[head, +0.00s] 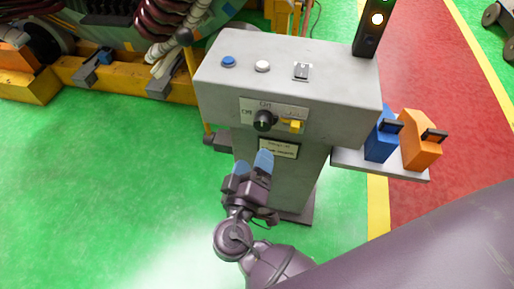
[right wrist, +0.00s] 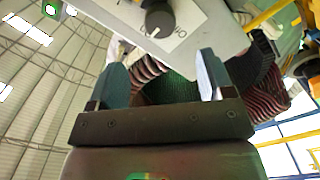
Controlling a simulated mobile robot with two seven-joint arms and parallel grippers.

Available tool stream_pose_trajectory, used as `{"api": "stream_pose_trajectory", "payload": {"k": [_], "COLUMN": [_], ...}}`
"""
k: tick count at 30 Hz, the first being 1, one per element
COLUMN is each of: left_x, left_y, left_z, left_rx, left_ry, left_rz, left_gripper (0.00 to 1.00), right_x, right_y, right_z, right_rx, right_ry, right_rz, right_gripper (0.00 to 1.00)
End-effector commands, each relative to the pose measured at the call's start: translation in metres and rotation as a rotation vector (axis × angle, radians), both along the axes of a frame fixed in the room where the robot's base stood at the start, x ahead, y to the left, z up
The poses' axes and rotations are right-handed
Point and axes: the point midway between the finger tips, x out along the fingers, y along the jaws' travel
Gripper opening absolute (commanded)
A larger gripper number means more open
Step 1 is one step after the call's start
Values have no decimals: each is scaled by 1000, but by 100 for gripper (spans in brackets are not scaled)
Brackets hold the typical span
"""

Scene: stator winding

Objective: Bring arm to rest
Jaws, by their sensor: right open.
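My right gripper (head: 253,164) is in front of the grey control pedestal (head: 222,85), a little below its black rotary knob (head: 263,120). Its two blue-tipped fingers are apart with nothing between them. In the right wrist view the fingers of my right gripper (right wrist: 163,80) stand wide apart, and the knob (right wrist: 159,20) on its white plate shows above them, clear of the fingertips. My left gripper is not in the head view.
The pedestal top has a blue button (head: 229,62), a white button (head: 262,66) and a switch (head: 301,71). A side shelf (head: 352,163) holds a blue holder (head: 380,143) and an orange holder (head: 420,148). A yellow-framed machine (head: 125,88) stands behind. Green floor at left is clear.

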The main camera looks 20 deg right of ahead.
Motion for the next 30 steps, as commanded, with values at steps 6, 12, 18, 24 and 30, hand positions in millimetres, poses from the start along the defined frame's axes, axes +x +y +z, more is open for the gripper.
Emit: {"api": "stream_pose_trajectory", "payload": {"k": [6, 12, 18, 24, 30], "left_x": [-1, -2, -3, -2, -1], "left_y": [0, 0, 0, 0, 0], "left_z": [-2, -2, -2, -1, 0], "left_rx": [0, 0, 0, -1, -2], "left_ry": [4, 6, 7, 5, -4], "left_rz": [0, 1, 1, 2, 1], "left_gripper": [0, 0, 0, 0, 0], "right_x": [-7, -7, -7, -5, 8], "right_y": [4, 4, 4, 6, 26], "right_z": [0, 0, 0, 0, -21], "right_rx": [0, 0, 0, -30, 39], "right_ry": [0, 0, 0, 18, 145], "right_rz": [0, 0, 0, 15, 175], "right_gripper": [74, 74, 74, 74, 74]}}
